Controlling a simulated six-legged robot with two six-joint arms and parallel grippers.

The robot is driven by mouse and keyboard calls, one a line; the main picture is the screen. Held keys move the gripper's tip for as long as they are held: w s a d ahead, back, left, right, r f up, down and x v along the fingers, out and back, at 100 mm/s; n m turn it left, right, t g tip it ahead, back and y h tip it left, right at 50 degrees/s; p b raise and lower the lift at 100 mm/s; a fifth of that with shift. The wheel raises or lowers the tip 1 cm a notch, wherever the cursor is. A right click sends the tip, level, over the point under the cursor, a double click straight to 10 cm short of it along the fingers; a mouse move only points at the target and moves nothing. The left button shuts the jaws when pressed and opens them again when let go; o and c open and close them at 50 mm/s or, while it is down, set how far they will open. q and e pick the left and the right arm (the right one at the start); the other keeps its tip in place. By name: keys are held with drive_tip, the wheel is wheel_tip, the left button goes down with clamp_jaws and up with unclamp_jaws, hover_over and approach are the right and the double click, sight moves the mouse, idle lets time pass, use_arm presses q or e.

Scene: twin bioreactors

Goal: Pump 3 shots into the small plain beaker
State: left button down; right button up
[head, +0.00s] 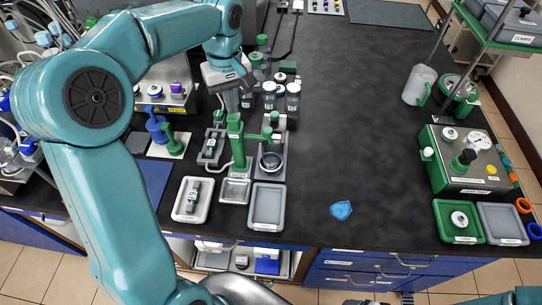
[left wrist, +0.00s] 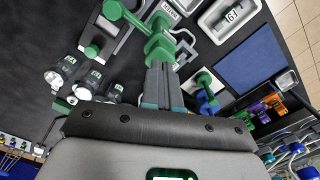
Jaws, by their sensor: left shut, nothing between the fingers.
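The green pump (head: 236,140) stands upright near the front of the bench, left of centre. Its spout reaches to the right, toward a small clear beaker (head: 270,161) on a grey stand. I cannot tell if the spout is exactly over the beaker, or whether it holds liquid. My left gripper (head: 232,108) is shut and empty, pointing down just above the pump's top. In the left wrist view the closed fingers (left wrist: 161,84) are close to the green pump head (left wrist: 158,46); contact cannot be told. My right gripper is not visible.
Lidded jars (head: 292,97) stand behind the pump. A white tray (head: 178,213) and an empty grey tray (head: 266,207) lie in front. A blue pump-like item (head: 157,127) is to the left. A green-framed device (head: 465,160) stands far right. The bench's middle is mostly clear around a blue badge (head: 341,210).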

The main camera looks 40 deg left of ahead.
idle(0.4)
use_arm(q)
drive_tip(key=shift+r, duration=0.1)
wheel_tip(320, 180, up, 6)
drive_tip(key=p, duration=0.5)
drive_tip(key=shift+s, duration=0.15)
idle(0.4)
